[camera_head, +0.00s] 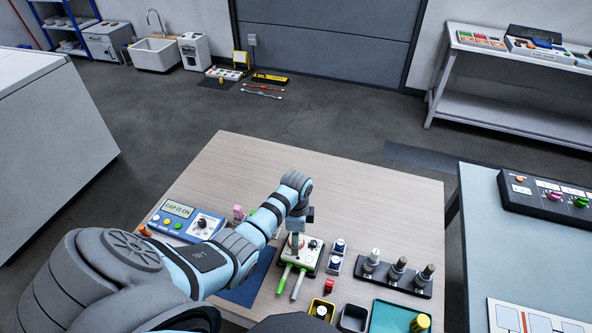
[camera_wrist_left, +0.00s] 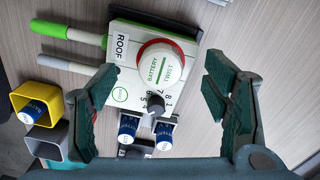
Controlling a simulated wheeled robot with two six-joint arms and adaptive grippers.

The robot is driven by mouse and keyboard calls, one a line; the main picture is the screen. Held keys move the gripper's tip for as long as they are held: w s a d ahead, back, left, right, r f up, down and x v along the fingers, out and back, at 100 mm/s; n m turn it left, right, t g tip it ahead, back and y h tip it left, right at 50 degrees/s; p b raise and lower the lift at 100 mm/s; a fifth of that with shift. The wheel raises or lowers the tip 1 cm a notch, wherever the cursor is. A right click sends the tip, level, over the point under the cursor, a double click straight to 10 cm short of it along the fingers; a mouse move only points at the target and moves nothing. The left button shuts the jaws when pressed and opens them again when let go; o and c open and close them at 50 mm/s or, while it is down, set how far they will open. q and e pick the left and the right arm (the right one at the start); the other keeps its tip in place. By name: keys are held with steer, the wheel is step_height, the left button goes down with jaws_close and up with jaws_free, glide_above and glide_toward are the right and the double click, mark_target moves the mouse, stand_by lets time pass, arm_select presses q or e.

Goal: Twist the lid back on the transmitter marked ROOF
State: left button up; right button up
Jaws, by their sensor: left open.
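The transmitter marked ROOF (camera_wrist_left: 122,48) lies on the table under my left gripper. In the head view the transmitter (camera_head: 309,262) is partly hidden by my left arm. A round white lid (camera_wrist_left: 164,71) with green "BATTERY" and "TWIST" lettering sits over a red ring on it; I cannot tell whether it is locked. A black knob (camera_wrist_left: 159,101) with numbers stands beside the lid. My left gripper (camera_wrist_left: 160,84) is open, one finger on each side of the lid and knob, apart from the lid. In the head view the left gripper (camera_head: 297,240) points down over the transmitter.
A blue device (camera_head: 178,210) reads "CAP IS ON". Small batteries (camera_head: 337,252) stand right of the transmitter, with a black holder of knobbed parts (camera_head: 397,278) beyond. Yellow (camera_head: 321,310) and grey (camera_head: 352,318) bins and a teal tray (camera_head: 384,319) line the near edge. The table's far side (camera_head: 385,190) is clear.

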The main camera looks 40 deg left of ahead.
arm_select(q)
steer(key=shift+r+p, duration=1.4)
steer(key=shift+p, duration=0.15)
steer(key=shift+r+p, duration=0.65)
steer(key=shift+r, duration=0.2)
steer(key=shift+r+b, duration=0.3)
steer(key=shift+r, duration=0.45)
